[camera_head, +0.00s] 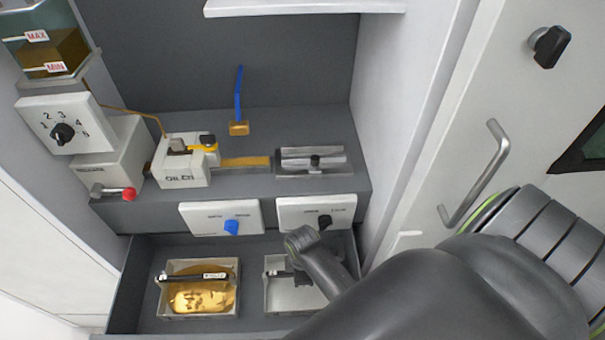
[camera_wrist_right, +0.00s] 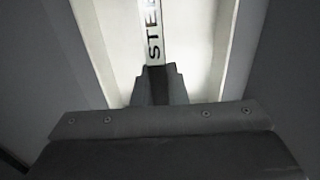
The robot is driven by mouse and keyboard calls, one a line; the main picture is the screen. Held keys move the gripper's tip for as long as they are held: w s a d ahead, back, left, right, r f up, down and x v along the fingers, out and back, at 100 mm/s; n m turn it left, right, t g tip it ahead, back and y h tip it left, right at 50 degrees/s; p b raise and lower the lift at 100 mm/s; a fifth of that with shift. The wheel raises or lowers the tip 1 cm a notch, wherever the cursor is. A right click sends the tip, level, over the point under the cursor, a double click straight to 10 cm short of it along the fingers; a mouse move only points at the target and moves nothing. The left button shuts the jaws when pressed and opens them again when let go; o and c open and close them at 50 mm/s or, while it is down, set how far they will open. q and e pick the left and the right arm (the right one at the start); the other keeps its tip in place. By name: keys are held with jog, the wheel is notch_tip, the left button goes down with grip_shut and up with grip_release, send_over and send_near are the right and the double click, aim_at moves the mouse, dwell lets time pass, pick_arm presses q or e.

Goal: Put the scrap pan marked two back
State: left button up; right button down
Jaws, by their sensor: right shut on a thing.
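Two scrap pans sit side by side in the dark lower bay. The left pan (camera_head: 200,314) holds gold-coloured scrap and has a dark handle bar with a small white label across it. The right pan (camera_head: 293,300) is pale grey and looks empty where it shows; my right arm hides part of it. My right gripper (camera_head: 287,273) is shut on this right pan at its handle. In the right wrist view the jaws (camera_wrist_right: 157,85) meet over a pale strip lettered "STEE". I cannot read a number two on either pan. My left gripper is out of view.
Above the bay, a shelf carries an oiler block (camera_head: 182,172), a blue-handled brush (camera_head: 239,115) and a grey clamp fixture (camera_head: 313,161). Two white switch panels (camera_head: 200,216) front the shelf edge. A white wall and door handle (camera_head: 478,172) stand right.

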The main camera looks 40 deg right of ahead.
jog(key=shift+f, duration=0.1)
jog(key=c, duration=1.5)
grip_release()
jog(key=shift+o, duration=0.2)
jog(key=shift+f+b, duration=0.15)
jog(key=shift+b, duration=0.25)
notch_tip(320, 180, up, 18)
jog(key=p, duration=0.1)
jog(key=shift+a+f+p, duration=0.2)
jog(key=shift+a+p, duration=0.15)
jog(key=shift+f, duration=0.1)
